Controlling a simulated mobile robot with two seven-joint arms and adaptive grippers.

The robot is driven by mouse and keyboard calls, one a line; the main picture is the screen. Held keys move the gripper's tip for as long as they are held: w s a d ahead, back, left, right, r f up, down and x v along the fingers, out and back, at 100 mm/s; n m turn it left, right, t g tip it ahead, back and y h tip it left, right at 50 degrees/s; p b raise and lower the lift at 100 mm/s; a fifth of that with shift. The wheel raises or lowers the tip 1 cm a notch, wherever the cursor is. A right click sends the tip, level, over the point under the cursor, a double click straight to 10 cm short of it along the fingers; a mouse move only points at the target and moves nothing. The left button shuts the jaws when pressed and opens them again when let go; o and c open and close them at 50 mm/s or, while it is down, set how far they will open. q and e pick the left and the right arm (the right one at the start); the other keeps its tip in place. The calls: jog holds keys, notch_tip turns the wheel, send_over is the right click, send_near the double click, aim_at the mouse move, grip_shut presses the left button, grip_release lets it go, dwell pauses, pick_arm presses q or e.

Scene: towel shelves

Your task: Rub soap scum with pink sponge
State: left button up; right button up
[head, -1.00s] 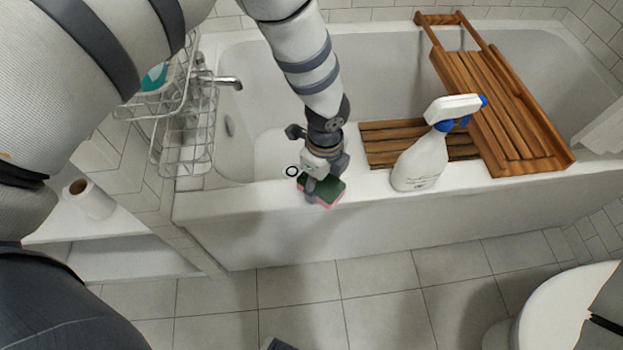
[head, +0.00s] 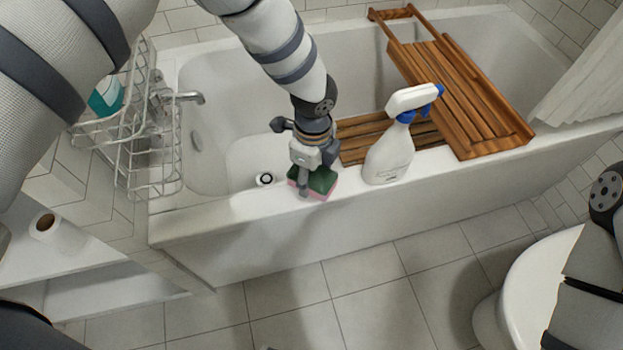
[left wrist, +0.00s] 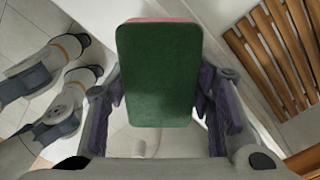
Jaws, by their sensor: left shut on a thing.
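The sponge (head: 323,180) has a green top and a pink underside. My left gripper (head: 312,180) is shut on it, at the bathtub's (head: 255,216) near rim. In the left wrist view the sponge's green face (left wrist: 159,75) fills the middle between the fingers, with a thin pink edge at the top. I cannot tell whether its pink side touches the rim. I cannot make out any soap scum; the surface under the sponge is hidden. Part of my right arm shows at the right edge of the head view, but I do not see its gripper there.
A white spray bottle (head: 388,160) stands on the rim close right of the sponge. A wooden rack (head: 455,95) spans the tub, with wooden slats (head: 358,150) beside it. A wire basket (head: 152,165) hangs left. A toilet (head: 535,290) stands at lower right.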

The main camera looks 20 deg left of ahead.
pick_arm(q)
notch_tip(320, 180, up, 3)
jog(key=shift+r+p, duration=0.15)
jog(key=shift+p, duration=0.35)
jog(key=shift+r+p, duration=0.55)
jog(key=shift+r, duration=0.95)
jog(key=shift+f, duration=0.15)
pick_arm(e)
jog(key=w+r, duration=0.2)
jog(key=shift+w+r+t, duration=0.15)
jog(key=shift+r+t, duration=0.15)
jog(key=shift+t, duration=0.1)
